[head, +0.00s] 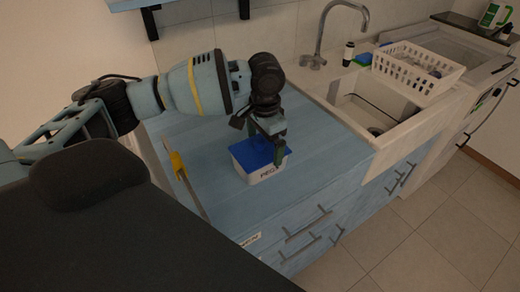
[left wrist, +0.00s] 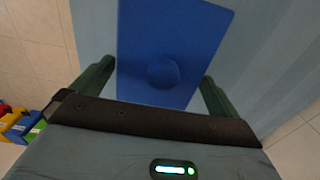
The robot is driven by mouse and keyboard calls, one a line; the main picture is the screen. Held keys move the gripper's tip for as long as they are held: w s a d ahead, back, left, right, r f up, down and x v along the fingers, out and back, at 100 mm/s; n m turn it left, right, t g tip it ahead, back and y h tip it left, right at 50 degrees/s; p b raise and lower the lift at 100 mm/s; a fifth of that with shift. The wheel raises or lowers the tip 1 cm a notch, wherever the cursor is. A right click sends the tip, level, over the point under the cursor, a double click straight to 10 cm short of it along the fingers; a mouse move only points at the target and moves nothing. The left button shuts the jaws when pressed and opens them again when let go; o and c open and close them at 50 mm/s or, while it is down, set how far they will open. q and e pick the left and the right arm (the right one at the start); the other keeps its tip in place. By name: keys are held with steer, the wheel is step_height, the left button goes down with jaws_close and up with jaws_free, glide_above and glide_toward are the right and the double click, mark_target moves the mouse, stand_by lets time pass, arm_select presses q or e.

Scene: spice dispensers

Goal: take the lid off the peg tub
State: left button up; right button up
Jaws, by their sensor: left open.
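The peg tub (head: 266,174) is a small white box with dark lettering on its front. It stands on the blue counter near the front edge. Its blue lid (head: 247,153) sits on top; in the left wrist view the lid (left wrist: 175,35) is a flat blue panel with a round knob (left wrist: 163,72). My left gripper (head: 272,150) is above the tub, pointing down and partly hiding the lid. In the left wrist view the gripper (left wrist: 158,80) is open, its fingers apart on either side of the knob and not touching it. My right gripper is not in view.
A yellow-ended item (head: 178,165) lies on the counter left of the tub. A sink (head: 365,112) with a tap (head: 335,25) and a white dish rack (head: 415,68) are to the right. The blue counter (head: 325,150) right of the tub is clear.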

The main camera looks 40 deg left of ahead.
arm_select(q)
steer(key=c, duration=0.6)
steer(key=shift+c, duration=0.2)
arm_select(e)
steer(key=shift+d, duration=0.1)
arm_select(q)
steer(key=shift+r, duration=0.1)
steer(key=shift+r, duration=0.45)
steer(key=r, duration=0.2)
steer(key=shift+s+d+r, duration=0.25)
steer(key=shift+d+r, duration=0.1)
steer(key=shift+d, duration=0.05)
steer(key=s+d+r+p, duration=0.1)
steer(key=s+d, duration=0.7)
steer(key=d, duration=0.4)
steer(key=shift+s+d+p, duration=0.15)
steer(key=shift+s+p, duration=0.15)
steer(key=shift+s, duration=0.1)
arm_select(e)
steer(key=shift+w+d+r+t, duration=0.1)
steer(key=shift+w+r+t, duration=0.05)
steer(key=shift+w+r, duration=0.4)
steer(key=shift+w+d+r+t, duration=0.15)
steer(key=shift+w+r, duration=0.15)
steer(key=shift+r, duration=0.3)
